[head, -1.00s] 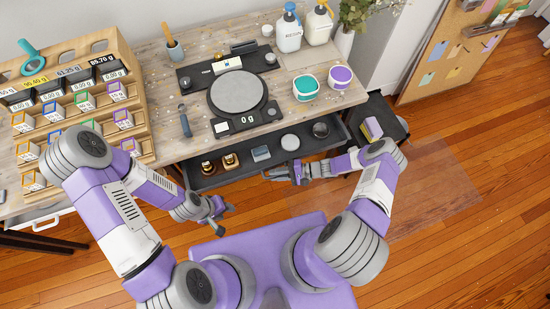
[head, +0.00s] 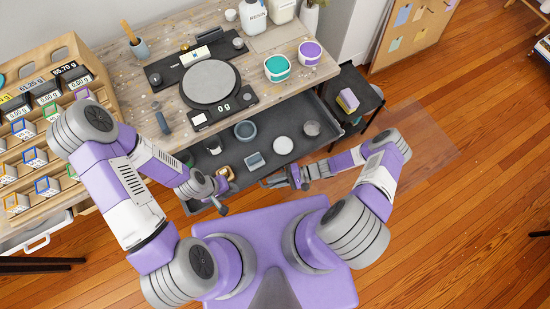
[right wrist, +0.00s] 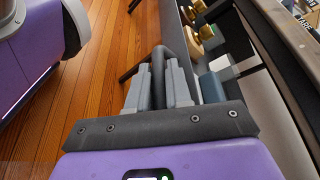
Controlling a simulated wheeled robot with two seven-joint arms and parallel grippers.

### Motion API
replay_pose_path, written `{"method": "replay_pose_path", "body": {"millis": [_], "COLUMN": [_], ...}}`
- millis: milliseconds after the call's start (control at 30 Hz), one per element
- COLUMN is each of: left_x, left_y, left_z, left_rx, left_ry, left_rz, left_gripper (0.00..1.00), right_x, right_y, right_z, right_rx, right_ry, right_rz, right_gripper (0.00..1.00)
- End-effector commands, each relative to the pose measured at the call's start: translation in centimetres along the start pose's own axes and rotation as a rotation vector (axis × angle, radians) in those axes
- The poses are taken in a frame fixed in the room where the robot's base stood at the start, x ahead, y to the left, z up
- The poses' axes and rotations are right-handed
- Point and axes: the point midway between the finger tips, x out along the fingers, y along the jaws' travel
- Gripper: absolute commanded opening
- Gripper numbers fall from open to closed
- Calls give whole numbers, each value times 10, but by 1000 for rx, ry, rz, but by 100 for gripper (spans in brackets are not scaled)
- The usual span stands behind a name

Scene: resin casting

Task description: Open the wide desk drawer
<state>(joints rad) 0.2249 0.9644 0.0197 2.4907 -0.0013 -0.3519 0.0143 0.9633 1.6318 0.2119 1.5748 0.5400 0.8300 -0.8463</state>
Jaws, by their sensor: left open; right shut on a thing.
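The wide desk drawer (head: 312,152) is a dark tray under the wooden desk, and it stands pulled out with its contents showing. My right gripper (head: 270,182) is at the drawer's front edge. In the right wrist view my right gripper (right wrist: 160,85) is shut on the dark drawer handle (right wrist: 160,54), a bar on the drawer's front. My left gripper (head: 224,200) is open and empty by the left part of the drawer's front; its arm partly hides the drawer's left end.
A scale (head: 210,83) stands on the desk above.

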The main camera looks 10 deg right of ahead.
Motion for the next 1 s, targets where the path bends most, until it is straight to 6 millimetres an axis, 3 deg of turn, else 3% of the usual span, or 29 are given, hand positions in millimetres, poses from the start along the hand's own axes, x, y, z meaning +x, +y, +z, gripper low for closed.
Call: {"method": "replay_pose_path", "body": {"millis": [67, 100, 133, 467, 800, 1000], "left_x": [0, 0, 0, 0, -2, -2], "left_y": [0, 0, 0, 0, 1, 1], "left_z": [0, 0, 0, 0, 0, 0], "left_rx": [0, 0, 0, 0, 0, 0], "left_ry": [0, 0, 0, 0, 0, 0], "left_rz": [0, 0, 0, 0, 0, 0], "left_gripper": [43, 43, 43, 43, 43, 43], "right_x": [-2, -2, -2, -4, -56, -76], "right_y": [0, 0, 0, 0, 0, 0], "right_z": [-1, -1, -1, -1, -1, -1], "right_rx": [-1, 0, 0, 0, 0, 0], "right_ry": [5, 5, 5, 4, 8, 5], "right_rz": [2, 1, 1, 1, 2, 2], "right_gripper": [0, 21, 25, 25, 25, 25]}}
